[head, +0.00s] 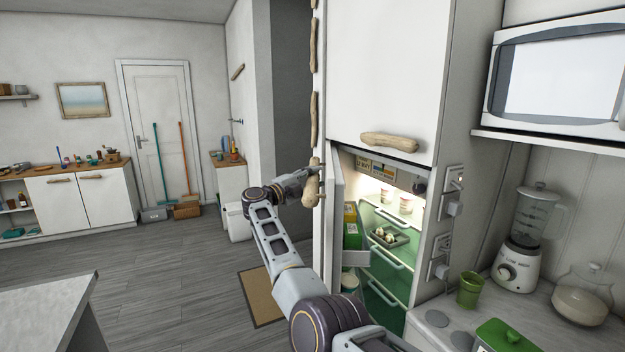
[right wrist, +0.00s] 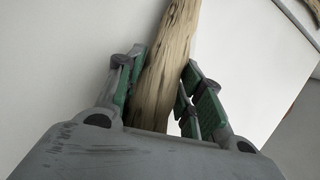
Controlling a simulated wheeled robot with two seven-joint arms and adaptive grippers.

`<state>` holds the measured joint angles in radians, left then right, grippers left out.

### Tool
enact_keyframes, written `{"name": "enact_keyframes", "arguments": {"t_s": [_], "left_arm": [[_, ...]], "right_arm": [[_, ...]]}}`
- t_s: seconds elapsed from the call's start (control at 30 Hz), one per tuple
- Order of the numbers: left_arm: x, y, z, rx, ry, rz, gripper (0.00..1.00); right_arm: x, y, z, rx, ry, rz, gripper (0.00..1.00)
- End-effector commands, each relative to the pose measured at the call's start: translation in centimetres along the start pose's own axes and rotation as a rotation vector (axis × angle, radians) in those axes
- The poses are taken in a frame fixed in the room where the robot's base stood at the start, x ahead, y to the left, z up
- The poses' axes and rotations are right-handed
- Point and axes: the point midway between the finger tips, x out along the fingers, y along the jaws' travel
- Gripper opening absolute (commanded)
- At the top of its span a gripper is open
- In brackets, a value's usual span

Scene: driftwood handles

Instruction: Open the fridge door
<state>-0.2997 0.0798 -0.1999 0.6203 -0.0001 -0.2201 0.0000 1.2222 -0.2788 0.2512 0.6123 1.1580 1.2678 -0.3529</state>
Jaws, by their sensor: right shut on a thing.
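The fridge door (head: 332,215) stands partly open, swung out to the left, seen nearly edge-on in the head view. Its driftwood handle (head: 311,190) is on the door's outer face. My right gripper (head: 313,184) is shut on this handle. In the right wrist view the fingers (right wrist: 160,85) sit on both sides of the driftwood handle (right wrist: 168,60), against a white door surface. The lit fridge interior (head: 385,235) shows green shelves, small cups and a tray of food. A green carton (head: 350,225) stands in the door's rack. My left gripper is not in view.
A white cupboard door (head: 385,70) with a driftwood handle (head: 390,142) is above the fridge. A counter with a blender (head: 525,230) and a green cup (head: 469,290) is at right. An island counter (head: 45,300) is at lower left. The floor (head: 170,270) between is clear, with a mat (head: 262,297).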

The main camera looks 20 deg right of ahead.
Motion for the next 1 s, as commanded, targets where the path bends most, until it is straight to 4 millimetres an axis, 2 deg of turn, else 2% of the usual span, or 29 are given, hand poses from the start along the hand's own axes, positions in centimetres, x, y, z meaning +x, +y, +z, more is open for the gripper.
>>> {"name": "enact_keyframes", "arguments": {"t_s": [0.23, 0.27, 0.4, 0.77, 1.0], "left_arm": [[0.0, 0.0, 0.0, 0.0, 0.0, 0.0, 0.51], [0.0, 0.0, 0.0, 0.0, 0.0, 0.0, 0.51], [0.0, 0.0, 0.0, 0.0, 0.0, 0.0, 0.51], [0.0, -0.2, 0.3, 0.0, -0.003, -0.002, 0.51], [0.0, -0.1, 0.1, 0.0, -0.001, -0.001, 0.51]], "right_arm": [[-0.1, 0.3, 0.1, -0.002, -0.003, 0.003, 0.0], [-0.1, 0.2, 0.1, -0.002, -0.003, 0.003, 0.39], [-0.1, 0.2, 0.1, -0.002, -0.003, 0.002, 0.57], [-0.1, 0.1, 0.0, 0.0, -0.001, 0.001, 0.58], [-1.3, 0.1, 0.1, 0.0, -0.004, 0.001, 0.58]]}}
